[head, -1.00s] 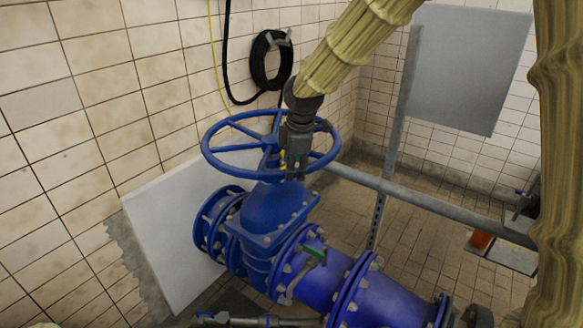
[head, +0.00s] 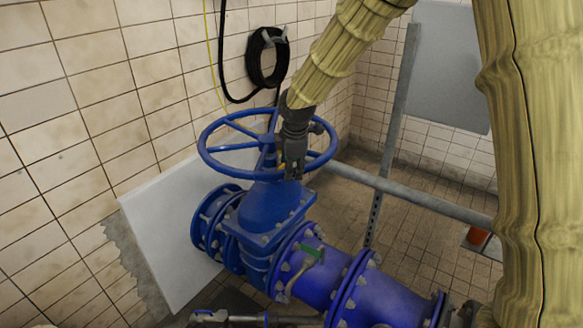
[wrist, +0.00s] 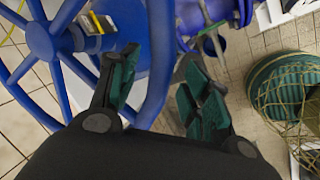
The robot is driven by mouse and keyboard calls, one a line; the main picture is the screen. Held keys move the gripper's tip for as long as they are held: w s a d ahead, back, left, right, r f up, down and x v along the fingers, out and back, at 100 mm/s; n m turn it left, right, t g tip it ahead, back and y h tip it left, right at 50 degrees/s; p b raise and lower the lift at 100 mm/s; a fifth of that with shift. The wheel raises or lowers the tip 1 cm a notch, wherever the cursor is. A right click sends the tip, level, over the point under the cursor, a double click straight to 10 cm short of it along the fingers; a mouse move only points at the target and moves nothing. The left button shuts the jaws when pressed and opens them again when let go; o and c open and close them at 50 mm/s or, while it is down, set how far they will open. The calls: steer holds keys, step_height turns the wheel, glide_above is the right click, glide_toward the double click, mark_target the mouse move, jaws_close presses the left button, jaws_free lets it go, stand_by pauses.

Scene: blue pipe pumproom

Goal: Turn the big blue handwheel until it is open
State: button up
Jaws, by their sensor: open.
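The big blue handwheel (head: 213,163) lies nearly flat on top of the blue valve (head: 268,207) in the head view. My gripper (head: 292,172) points down at the front right part of its rim. In the wrist view the rim (wrist: 160,50) runs between the two green-padded fingers of my gripper (wrist: 158,85). The fingers stand apart, with visible gaps on the rim's sides. The left finger is inside the wheel, near a spoke, and the right finger is outside. My arm hides part of the wheel's far right in the head view.
A blue pipe (head: 385,298) with a green-handled lever (head: 312,254) runs to the lower right. A grey rail (head: 410,200) crosses behind the wheel. A black hose coil (head: 268,58) hangs on the tiled wall. A green round object (wrist: 285,85) lies right in the wrist view.

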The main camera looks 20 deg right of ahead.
steer(key=shift+x, duration=1)
steer(key=shift+f, duration=0.1)
jaws_close()
